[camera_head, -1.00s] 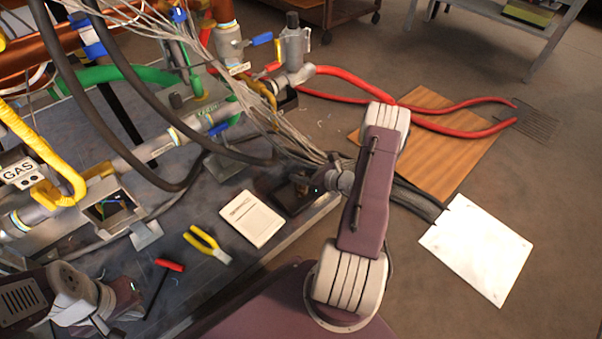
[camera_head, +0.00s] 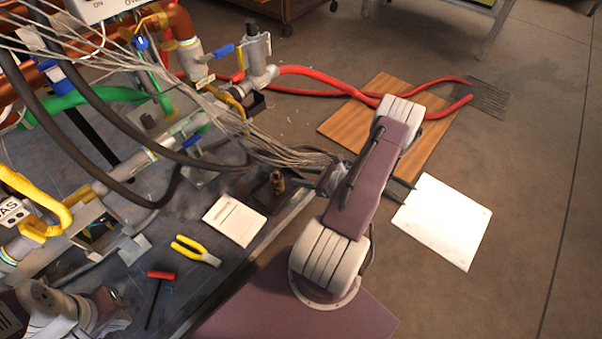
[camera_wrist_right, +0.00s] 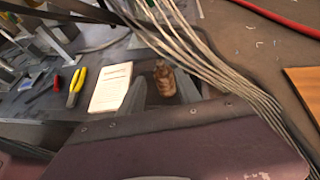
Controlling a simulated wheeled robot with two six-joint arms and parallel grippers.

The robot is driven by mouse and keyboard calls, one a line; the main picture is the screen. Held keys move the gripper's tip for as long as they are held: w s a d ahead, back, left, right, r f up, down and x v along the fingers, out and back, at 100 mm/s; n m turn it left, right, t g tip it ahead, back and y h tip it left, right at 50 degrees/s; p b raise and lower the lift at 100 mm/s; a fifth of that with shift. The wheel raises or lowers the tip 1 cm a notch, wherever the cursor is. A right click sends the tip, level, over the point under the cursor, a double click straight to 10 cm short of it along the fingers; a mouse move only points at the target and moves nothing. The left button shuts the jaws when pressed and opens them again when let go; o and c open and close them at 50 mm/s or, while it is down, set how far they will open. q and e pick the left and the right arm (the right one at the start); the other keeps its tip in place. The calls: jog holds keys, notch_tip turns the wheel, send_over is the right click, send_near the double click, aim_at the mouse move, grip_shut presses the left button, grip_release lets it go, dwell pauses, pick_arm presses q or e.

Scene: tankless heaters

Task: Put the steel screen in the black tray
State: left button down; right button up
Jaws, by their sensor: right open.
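A small brownish cylinder (camera_head: 277,182), apparently the steel screen, stands on the black tray (camera_head: 262,202) near the bench's right edge. It also shows in the right wrist view (camera_wrist_right: 164,76), upright between and beyond my right gripper's fingers (camera_wrist_right: 162,92). My right gripper (camera_head: 322,180) is open, to the right of the cylinder in the head view and apart from it. Cables partly cover that gripper. My left gripper (camera_head: 112,300) is low at the left of the head view, over the bench; its fingers are not clear.
A white booklet (camera_head: 235,220), yellow pliers (camera_head: 195,250) and a red-handled tool (camera_head: 160,277) lie on the bench. A bundle of grey wires (camera_head: 262,140) passes close to my right gripper. Pipes and hoses crowd the left. A wooden board (camera_head: 350,125) and white panel (camera_head: 443,220) lie on the floor.

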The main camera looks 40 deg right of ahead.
jog(key=s+a+r+n+g+h, duration=0.1)
jog(key=a+r+n+g, duration=0.4)
jog(key=a+n, duration=0.6)
jog(key=s+a+r+n+g+h, duration=0.2)
jog(key=s+a+r+n+g, duration=0.2)
jog(key=a+n, duration=0.8)
notch_tip(320, 180, up, 4)
jog(key=n+g, duration=0.2)
jog(key=n, duration=0.7)
jog(key=shift+s+r+n, duration=0.25)
jog(key=shift+n, duration=0.05)
jog(key=shift+a, duration=0.1)
